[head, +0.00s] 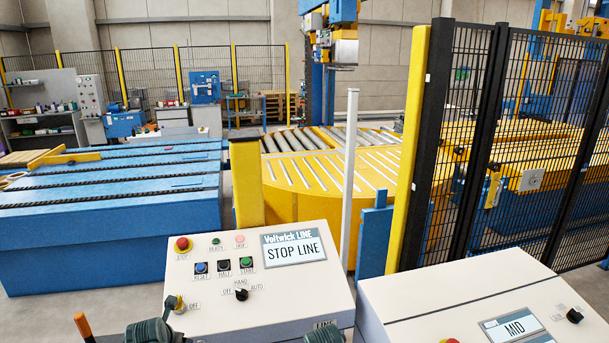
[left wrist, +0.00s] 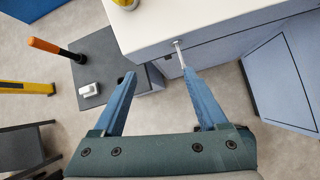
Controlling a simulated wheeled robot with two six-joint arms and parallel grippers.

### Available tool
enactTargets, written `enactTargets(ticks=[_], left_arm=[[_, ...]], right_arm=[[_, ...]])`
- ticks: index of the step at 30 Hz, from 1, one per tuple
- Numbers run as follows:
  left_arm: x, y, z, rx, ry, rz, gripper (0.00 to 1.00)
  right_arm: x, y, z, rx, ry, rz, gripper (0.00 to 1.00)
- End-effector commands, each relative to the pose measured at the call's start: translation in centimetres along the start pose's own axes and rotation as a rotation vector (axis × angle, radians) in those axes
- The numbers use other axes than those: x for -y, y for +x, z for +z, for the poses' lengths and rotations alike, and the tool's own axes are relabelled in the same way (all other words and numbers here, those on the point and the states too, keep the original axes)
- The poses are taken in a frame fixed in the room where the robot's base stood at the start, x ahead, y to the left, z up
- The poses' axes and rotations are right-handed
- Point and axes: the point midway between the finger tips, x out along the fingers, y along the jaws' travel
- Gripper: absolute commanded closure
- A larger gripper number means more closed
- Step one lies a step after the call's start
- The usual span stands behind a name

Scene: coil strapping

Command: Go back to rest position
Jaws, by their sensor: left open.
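In the left wrist view my left gripper (left wrist: 158,75) is open, its two blue fingers apart with nothing held between them. The right finger's tip is close to a small metal rod (left wrist: 180,52) at the edge of the white console; I cannot tell whether they touch. In the head view a dark green part of my left gripper (head: 150,332) shows at the bottom edge, in front of the console. A similar dark green part of my right gripper (head: 324,334) shows at the bottom edge; its fingers are out of frame.
The control console (head: 260,275), its screen reading STOP LINE, stands close in front. A second console (head: 450,295) is at right. Behind are a blue conveyor (head: 110,220), yellow turntable (head: 310,175) and black fence (head: 490,130).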

Motion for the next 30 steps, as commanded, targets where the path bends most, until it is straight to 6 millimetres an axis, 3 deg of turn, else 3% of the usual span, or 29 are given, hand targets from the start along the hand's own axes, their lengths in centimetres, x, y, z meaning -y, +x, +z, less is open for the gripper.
enactTargets(ticks=[11, 21, 30], left_arm=[[7.0, 1.4, -2.4, -0.088, 0.606, -0.112, 0.25], [17.3, 1.9, -7.7, -0.132, 1.659, -0.385, 0.25], [24.4, 0.7, -13.3, -0.023, 2.579, -0.725, 0.25]], right_arm=[[0.2, 1.9, -0.1, 0.0, -0.002, 0.0, 0.5], [0.4, 4.8, -0.3, 0.0, -0.005, 0.001, 0.5], [0.7, 7.2, -0.4, 0.0, -0.008, 0.002, 0.5]])
